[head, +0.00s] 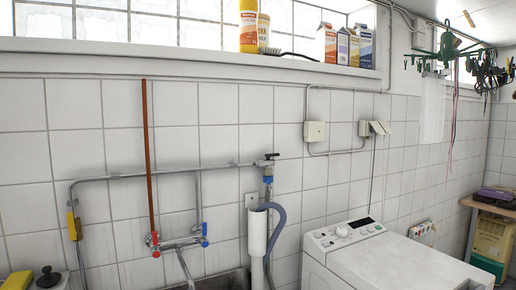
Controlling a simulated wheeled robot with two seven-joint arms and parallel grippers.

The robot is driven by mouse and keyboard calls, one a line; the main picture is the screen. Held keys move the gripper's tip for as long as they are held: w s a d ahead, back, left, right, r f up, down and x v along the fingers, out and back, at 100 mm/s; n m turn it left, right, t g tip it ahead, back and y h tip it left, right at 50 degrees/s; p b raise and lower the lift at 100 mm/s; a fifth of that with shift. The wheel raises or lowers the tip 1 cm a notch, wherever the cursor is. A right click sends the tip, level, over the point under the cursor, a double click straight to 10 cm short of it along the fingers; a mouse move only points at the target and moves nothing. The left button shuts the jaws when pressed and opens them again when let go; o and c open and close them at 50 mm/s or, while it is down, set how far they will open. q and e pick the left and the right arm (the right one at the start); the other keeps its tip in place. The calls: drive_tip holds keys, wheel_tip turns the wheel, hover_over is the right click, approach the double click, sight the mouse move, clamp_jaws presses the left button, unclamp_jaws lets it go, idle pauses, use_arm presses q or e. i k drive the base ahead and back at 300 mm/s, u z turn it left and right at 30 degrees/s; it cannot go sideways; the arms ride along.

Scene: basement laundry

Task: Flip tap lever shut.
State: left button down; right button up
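A grey pipe (150,174) runs along the white tiled wall to a small tap (267,166). A short black lever (272,155) sits on top of this tap and lies roughly level. A blue fitting (267,179) is below the tap, and a hose drops from it. Lower left is a mixer tap (180,243) with a red knob (155,253) and blue knobs (204,228). Neither of my grippers is in view.
A white washing machine (375,262) stands lower right. A white standpipe with a grey hose (257,232) is left of it. Bottles and cartons (327,44) stand on the window ledge. A brown vertical pipe (148,150) runs down the wall. A yellow sponge (17,281) lies lower left.

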sight(268, 156)
drive_tip(key=z, duration=0.35)
drive_tip(key=i, duration=1)
drive_tip(key=z, duration=0.9)
